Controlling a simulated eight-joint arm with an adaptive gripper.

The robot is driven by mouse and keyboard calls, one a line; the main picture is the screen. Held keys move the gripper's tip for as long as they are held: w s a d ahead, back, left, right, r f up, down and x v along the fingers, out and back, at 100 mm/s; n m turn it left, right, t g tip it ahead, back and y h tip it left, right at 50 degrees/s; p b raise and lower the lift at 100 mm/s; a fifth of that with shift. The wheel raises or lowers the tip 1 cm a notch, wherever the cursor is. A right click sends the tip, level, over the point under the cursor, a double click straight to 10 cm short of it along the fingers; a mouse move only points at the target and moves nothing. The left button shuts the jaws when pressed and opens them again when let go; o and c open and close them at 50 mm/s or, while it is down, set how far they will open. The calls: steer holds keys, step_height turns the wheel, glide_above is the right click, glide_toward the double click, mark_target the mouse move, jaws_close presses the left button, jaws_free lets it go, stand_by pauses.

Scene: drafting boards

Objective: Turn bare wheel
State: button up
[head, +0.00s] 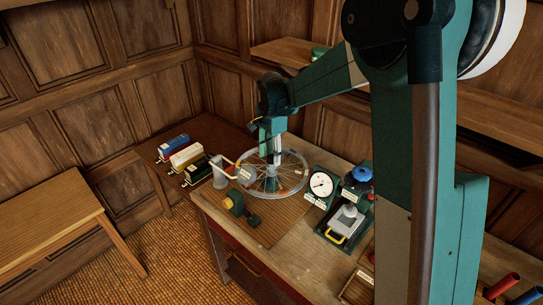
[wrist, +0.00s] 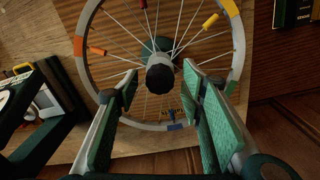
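The spoked wheel (head: 306,174) lies flat on a board on the bench, below my gripper (head: 272,168). In the wrist view its grey rim (wrist: 239,62) carries yellow, orange and blue patches. Small orange, red and yellow sleeves sit on some spokes. A dark round hub cap (wrist: 160,77) stands at the wheel's middle. My gripper (wrist: 161,84) is open, its green-padded fingers on either side of the hub. I see a gap between the fingers and the hub; contact is not visible. The wheel's far edge is cut off in the wrist view.
A white dial gauge (head: 321,184) and a dark box with a yellow handle (head: 343,225) stand right of the wheel. Several coloured boxes (head: 186,156) stand to the left. A grey cylinder (head: 218,174) is near the wheel's left edge.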

step_height(320, 180, up, 12)
stand_by(0.6)
steer(key=shift+f, duration=0.1)
steer(key=shift+s+d, duration=0.1)
steer(key=s+d+r+n+t+b, duration=0.1)
steer(key=s+d+r+n, duration=0.1)
steer(key=s+d, duration=0.35)
steer(key=s+d+r+n+t+b, duration=0.1)
steer(key=s+d+r+n, duration=0.1)
steer(key=s, duration=0.6)
steer(key=s+d+r+n+t, duration=0.2)
steer(key=s+d, duration=0.1)
steer(key=s, duration=0.4)
steer(key=s+d+f+n+t+b, duration=0.1)
steer(key=s+d+f+n, duration=0.2)
steer(key=s, duration=0.6)
steer(key=s+d+f+n+t+b, duration=0.1)
steer(key=s+f, duration=0.4)
steer(key=s, duration=0.5)
steer(key=shift+d+f+n+t, duration=0.15)
steer(key=shift+d+n+t, duration=0.45)
steer(key=shift+d+n, duration=0.5)
